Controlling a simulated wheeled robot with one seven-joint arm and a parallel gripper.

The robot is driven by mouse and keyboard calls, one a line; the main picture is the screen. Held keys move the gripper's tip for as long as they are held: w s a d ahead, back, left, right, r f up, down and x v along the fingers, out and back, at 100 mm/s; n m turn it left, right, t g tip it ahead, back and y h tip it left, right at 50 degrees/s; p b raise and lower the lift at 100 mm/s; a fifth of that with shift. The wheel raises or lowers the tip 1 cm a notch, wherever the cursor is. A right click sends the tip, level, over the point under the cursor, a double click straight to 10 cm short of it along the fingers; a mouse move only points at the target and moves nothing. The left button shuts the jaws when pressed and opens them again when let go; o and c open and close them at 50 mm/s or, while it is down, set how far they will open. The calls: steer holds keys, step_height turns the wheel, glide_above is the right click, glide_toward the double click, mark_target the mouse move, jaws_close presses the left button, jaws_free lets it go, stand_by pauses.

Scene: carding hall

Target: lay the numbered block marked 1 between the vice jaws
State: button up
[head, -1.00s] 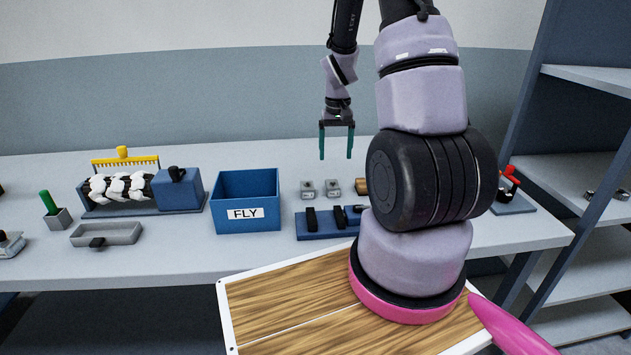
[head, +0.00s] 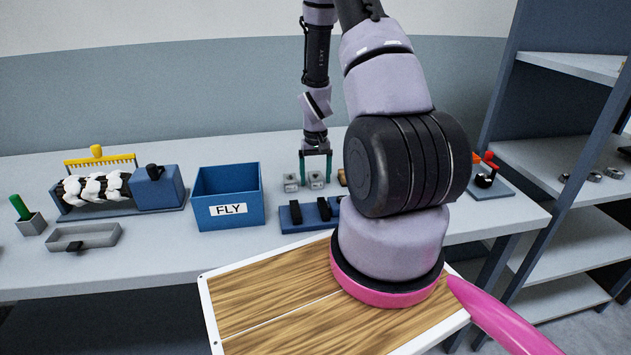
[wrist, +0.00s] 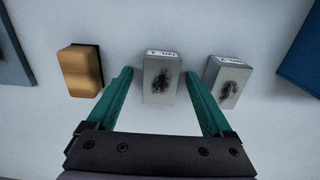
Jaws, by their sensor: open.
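Two small grey blocks with dark smudged marks stand side by side on the bench. In the head view one (head: 316,180) is at the right and the other (head: 291,184) at the left. My gripper (head: 315,182) is open, pointing down over the right one. In the wrist view that block (wrist: 160,80) stands between and just beyond the two green fingers, and the other block (wrist: 228,82) lies outside the right finger. I cannot make out the vice for certain.
A red-handled device (head: 487,180) stands at the right.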

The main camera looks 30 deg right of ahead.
jaws_close()
stand_by(0.3)
